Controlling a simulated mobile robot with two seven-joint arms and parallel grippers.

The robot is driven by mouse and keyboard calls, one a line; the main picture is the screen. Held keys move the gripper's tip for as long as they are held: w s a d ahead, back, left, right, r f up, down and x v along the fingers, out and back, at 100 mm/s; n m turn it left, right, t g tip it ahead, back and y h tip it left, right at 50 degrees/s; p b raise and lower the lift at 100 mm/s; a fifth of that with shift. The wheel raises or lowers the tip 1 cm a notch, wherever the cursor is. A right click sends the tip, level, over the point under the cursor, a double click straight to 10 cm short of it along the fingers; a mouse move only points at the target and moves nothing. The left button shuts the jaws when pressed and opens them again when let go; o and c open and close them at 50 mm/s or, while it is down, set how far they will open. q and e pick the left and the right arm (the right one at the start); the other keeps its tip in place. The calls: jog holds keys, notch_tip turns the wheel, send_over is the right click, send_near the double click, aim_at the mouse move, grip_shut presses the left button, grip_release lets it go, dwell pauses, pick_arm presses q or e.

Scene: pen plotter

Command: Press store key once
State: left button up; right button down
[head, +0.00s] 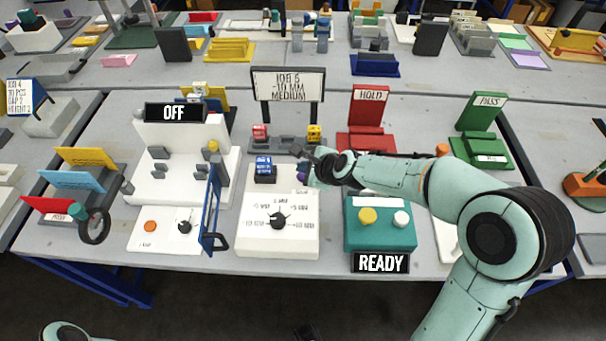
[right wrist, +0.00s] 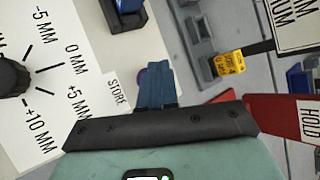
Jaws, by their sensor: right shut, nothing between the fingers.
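The store key is a purple round key (right wrist: 142,77) beside the word STORE on the white dial box (head: 277,246). In the right wrist view, the blue fingers of my right gripper (right wrist: 156,75) are together and empty, and they cover part of the key. I cannot tell whether they touch it. In the head view, my right gripper (head: 306,178) is over the box's back right corner, and the key is mostly hidden there. The box's black dial (head: 278,220) also shows in the right wrist view (right wrist: 10,77).
A teal box (head: 380,237) with yellow and white buttons and a READY display (head: 381,263) stands to the right. Behind are a grey tray with small tagged parts, a red HOLD stand (head: 368,110) and a job sign (head: 288,85).

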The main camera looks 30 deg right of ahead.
jog(key=shift+f+b, duration=0.4)
jog(key=shift+f, duration=0.05)
jog(key=shift+f+b, duration=0.45)
dwell(0.8)
jog(key=shift+r, duration=0.15)
jog(key=shift+r+p, duration=0.7)
jog(key=shift+p, duration=0.25)
jog(key=shift+r+p, duration=0.45)
jog(key=shift+r, duration=0.05)
notch_tip(320, 180, up, 4)
jog(key=p, duration=0.4)
jog(key=shift+r, duration=0.15)
